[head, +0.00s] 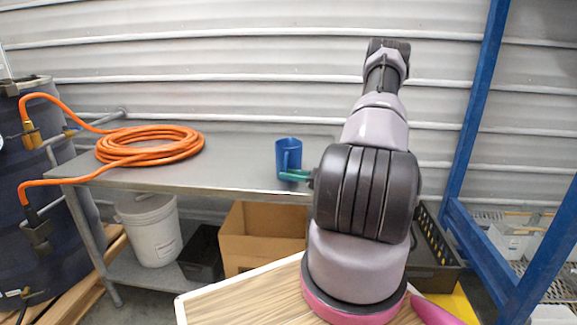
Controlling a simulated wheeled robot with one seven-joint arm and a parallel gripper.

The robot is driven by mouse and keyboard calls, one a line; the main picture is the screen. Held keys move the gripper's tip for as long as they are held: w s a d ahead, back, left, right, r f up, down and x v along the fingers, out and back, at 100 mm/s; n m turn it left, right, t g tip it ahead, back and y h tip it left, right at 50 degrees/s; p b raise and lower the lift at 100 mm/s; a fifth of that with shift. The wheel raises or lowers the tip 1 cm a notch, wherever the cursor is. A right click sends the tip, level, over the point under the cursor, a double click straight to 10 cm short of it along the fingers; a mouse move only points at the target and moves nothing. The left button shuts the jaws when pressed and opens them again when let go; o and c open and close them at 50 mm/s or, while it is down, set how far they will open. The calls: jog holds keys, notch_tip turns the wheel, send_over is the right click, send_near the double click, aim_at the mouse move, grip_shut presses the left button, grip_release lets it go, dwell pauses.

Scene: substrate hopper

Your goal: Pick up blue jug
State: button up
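The blue jug (289,148) stands upright on the grey metal table, near its right part in the head view. Its handle seems to face me. My gripper (292,175) shows as green fingers reaching in from the right, at the lower front of the jug. The fingers overlap the jug's base in the picture; I cannot tell whether they touch it or how far apart they are. My arm hides the rest of the gripper and the table's right end.
A coiled orange hose (150,147) lies on the left of the metal table (225,178) and runs to a dark barrel (35,200). Below are a white bucket (150,230) and a cardboard box (262,237). A blue rack post (478,100) stands at right.

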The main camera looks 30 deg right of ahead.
jog(key=x, duration=0.4)
jog(key=shift+w+f, duration=0.1)
jog(key=shift+w, duration=0.1)
grip_shut()
dwell(1.2)
